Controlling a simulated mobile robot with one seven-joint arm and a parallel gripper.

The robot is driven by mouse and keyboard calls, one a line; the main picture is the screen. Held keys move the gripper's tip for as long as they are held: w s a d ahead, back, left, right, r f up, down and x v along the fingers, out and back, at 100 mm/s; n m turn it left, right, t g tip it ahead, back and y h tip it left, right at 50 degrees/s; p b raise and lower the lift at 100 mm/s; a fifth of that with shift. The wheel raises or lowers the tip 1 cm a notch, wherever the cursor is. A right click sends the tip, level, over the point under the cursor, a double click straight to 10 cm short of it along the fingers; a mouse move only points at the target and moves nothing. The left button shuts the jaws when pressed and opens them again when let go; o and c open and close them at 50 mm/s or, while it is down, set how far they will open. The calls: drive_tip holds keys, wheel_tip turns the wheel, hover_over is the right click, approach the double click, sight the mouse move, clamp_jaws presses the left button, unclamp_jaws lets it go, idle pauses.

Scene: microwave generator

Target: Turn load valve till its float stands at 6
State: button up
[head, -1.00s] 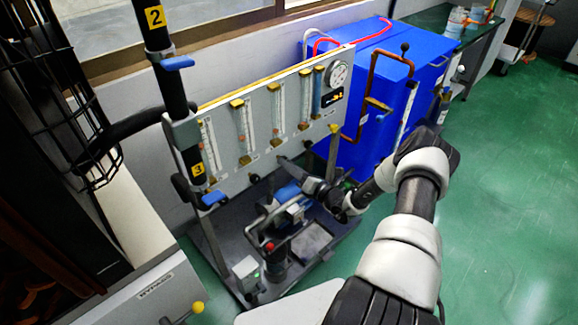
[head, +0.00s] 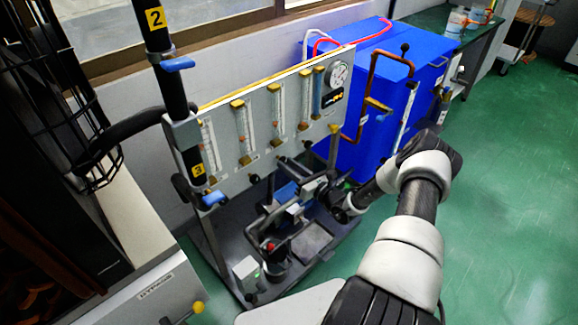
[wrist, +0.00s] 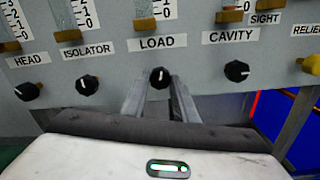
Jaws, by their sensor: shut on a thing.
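The load valve is a black knob with a white pointer line (wrist: 160,77), under the LOAD label (wrist: 157,43) in the wrist view. Its pointer is close to upright. My gripper (wrist: 160,88) reaches up from below, its two fingers shut on either side of the knob. The lower end of the load tube (wrist: 163,8) shows scale marks at 0 and 1. In the head view the whole load tube (head: 278,108) shows on the panel, but its numbers are too small to read. A small orange spot, perhaps the float, shows low in it.
The isolator knob (wrist: 87,84) and cavity knob (wrist: 237,71) flank the load knob closely. A yellow relief knob (wrist: 312,64) is at the far right. A blue cabinet (head: 365,130) and copper pipe stand right of the panel. Pump gear fills the cart below.

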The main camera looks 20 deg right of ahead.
drive_tip(key=n, duration=0.4)
drive_tip(key=shift+n, duration=0.4)
idle(0.4)
drive_tip(key=o, duration=1.1)
drive_tip(key=p+v, duration=0.2)
drive_tip(key=v, duration=1.5)
drive_tip(key=shift+s+d+p, duration=0.15)
drive_tip(key=shift+s+p, duration=0.1)
drive_tip(key=shift+p, duration=0.05)
drive_tip(key=shift+s+f, duration=0.1)
